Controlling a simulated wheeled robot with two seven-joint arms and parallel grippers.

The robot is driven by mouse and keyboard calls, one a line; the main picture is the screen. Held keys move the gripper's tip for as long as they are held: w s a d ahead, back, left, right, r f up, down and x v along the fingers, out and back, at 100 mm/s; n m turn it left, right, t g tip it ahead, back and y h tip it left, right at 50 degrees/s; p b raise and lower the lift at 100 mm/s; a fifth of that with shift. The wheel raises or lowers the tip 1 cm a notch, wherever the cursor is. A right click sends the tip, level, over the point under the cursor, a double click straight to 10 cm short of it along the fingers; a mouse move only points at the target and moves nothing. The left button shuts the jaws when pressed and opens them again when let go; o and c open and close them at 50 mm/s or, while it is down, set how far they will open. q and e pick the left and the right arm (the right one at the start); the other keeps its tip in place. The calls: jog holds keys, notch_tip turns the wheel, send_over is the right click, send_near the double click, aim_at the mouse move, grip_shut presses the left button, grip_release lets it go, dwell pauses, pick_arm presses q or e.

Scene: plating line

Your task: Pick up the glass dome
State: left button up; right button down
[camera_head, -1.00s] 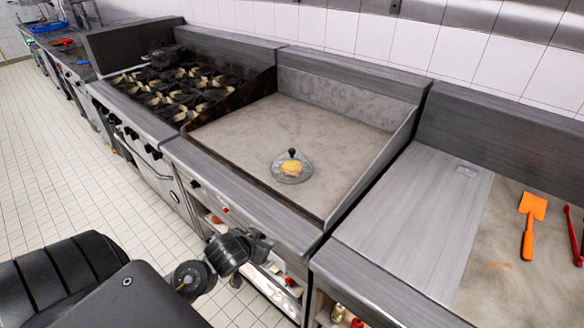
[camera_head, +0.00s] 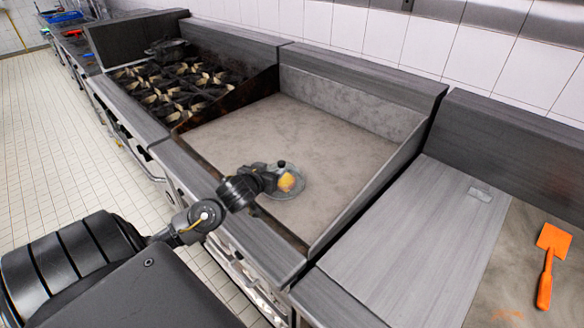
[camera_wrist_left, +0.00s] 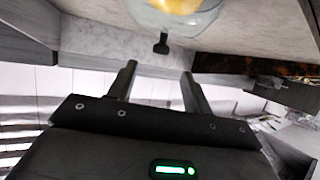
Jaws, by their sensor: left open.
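The clear glass dome (camera_head: 298,184) stands on the flat griddle near its front edge, with a small black knob on top and yellow food inside. It also shows at the top edge of the left wrist view (camera_wrist_left: 185,27), partly cut off, with its knob pointing toward the gripper. My left gripper (camera_head: 272,172) is right beside the knob and hides part of the dome. In the left wrist view its two fingers (camera_wrist_left: 159,70) are apart and empty, with the knob just beyond the tips. My right gripper is not in view.
The griddle (camera_head: 330,135) is otherwise bare, with raised walls at its back and sides. A burner stove (camera_head: 170,90) stands to the left with a dark pan at its back. A steel counter (camera_head: 410,240) lies to the right, with an orange spatula (camera_head: 548,265).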

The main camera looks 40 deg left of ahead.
aim_at(280, 164)
pick_arm(q)
jog(key=shift+w+d, duration=0.1)
jog(key=shift+w, duration=0.45)
jog(key=shift+a+p+x, duration=0.2)
jog(key=shift+p+x, duration=0.15)
jog(key=shift+x, duration=1.9)
jog(key=shift+w+a+f, duration=0.1)
jog(key=shift+w+f, duration=0.05)
jog(key=shift+w, duration=0.05)
jog(key=shift+w+a+p, duration=0.1)
jog(key=shift+w+p, duration=0.2)
jog(key=shift+p, duration=0.2)
jog(key=p+x, duration=0.1)
jog(key=x, duration=0.2)
jog(key=shift+w+a+f, duration=0.1)
jog(key=shift+w+f, duration=0.1)
jog(key=shift+f, duration=0.05)
jog(key=shift+w+a+f, duration=0.1)
jog(key=shift+w+f, duration=0.15)
jog(key=shift+w, duration=0.15)
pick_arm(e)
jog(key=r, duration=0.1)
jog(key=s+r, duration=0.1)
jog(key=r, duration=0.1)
pick_arm(q)
jog(key=shift+s, duration=0.1)
